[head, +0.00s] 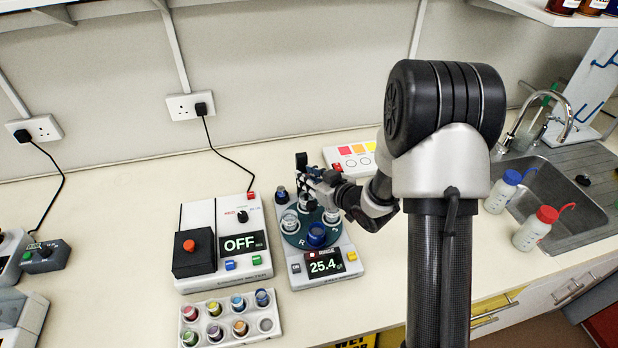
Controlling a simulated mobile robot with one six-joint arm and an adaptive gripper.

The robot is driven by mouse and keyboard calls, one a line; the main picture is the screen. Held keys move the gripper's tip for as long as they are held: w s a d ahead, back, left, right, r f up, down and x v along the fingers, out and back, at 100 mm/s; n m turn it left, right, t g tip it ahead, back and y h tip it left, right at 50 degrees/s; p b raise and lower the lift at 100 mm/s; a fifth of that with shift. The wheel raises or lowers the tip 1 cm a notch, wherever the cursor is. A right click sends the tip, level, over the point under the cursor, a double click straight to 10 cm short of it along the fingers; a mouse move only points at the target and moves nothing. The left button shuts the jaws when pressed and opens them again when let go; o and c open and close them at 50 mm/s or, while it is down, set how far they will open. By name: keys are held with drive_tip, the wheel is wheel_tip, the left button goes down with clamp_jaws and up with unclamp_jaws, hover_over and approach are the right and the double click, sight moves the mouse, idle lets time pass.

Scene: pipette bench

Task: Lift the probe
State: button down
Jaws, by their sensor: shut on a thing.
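My gripper (308,183) reaches in from the right, low over the round dark-green plate of the white instrument whose display reads 25.4 (345,277). It is shut on a slim dark upright piece, which looks like the probe (301,160); its top shows above the fingers. The fingers hide most of the piece, and I cannot tell whether its lower end is inside a cup. Several cups stand on the plate, including one with a blue rim (317,235) at the front.
A white meter (225,215) reading OFF, with a black box and red button, stands to the left. A rack of colored vials (215,335) is in front. A colored-patch card (352,155) lies behind; two wash bottles (535,228) stand by the sink (545,190) at right.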

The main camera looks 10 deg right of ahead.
wheel_tip(320, 180, up, 6)
drive_tip(key=p, duration=0.3)
drive_tip(key=shift+f, duration=0.1)
drive_tip(key=shift+w, duration=0.15)
drive_tip(key=c, duration=1.8)
unclamp_jaws()
drive_tip(key=o, duration=0.3)
drive_tip(key=shift+f, duration=0.1)
drive_tip(key=shift+s, duration=0.2)
